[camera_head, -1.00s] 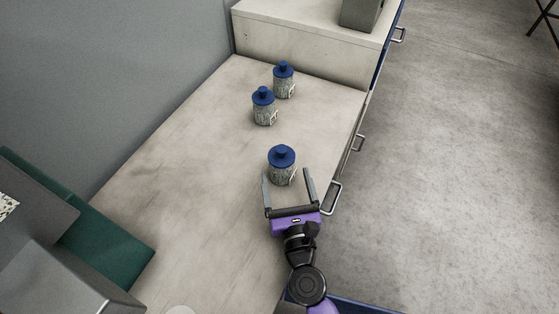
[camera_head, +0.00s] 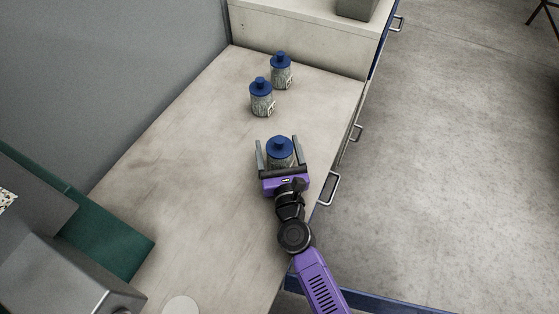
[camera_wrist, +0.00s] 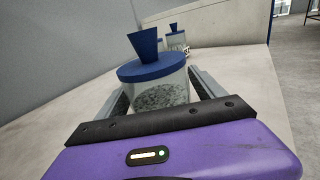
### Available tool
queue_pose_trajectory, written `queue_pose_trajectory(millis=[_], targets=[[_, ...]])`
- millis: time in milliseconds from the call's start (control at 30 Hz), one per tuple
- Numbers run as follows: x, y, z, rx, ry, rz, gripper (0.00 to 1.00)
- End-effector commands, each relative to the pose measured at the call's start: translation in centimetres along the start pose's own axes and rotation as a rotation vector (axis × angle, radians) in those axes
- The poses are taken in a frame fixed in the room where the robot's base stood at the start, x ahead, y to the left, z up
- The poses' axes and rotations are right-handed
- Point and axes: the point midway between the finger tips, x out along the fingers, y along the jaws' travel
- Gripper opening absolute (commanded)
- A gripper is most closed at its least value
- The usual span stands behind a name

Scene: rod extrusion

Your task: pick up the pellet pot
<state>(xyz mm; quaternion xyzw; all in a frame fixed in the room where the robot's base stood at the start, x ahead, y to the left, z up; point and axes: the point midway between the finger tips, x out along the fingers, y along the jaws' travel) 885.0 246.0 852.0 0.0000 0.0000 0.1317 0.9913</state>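The nearest pellet pot (camera_head: 280,150) is a clear jar of grey pellets with a blue lid and knob, upright on the worktop. My gripper (camera_head: 277,143) is open, with one finger on each side of this pot. In the wrist view, the pot (camera_wrist: 155,80) stands between the fingers (camera_wrist: 160,88), with a visible space at least on its right side. The gripper body hides the pot's lower part. Two similar pots stand farther back, one at the middle (camera_head: 261,98) and one behind it (camera_head: 281,72).
The pale worktop (camera_head: 185,150) is clear to the left of the pots. A raised block (camera_head: 300,40) closes its far end. Drawer handles (camera_head: 328,188) stick out along the right edge. A grey machine (camera_head: 65,280) and green box (camera_head: 115,240) stand at the lower left.

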Motion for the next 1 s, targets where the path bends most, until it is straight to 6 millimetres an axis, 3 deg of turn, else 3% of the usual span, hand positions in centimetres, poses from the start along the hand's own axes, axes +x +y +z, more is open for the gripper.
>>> queue_pose_trajectory(millis=[33, 367, 767, 1000], targets=[[0.0, 0.0, 0.0, 0.0, 0.0, 0.0, 0.67], [0.0, 0.0, 0.0, 0.0, 0.0, 0.0, 0.02], [0.0, 0.0, 0.7, 0.0, -0.002, 0.0, 0.0], [0.0, 0.0, 3.2, 0.001, -0.004, -0.001, 0.0]])
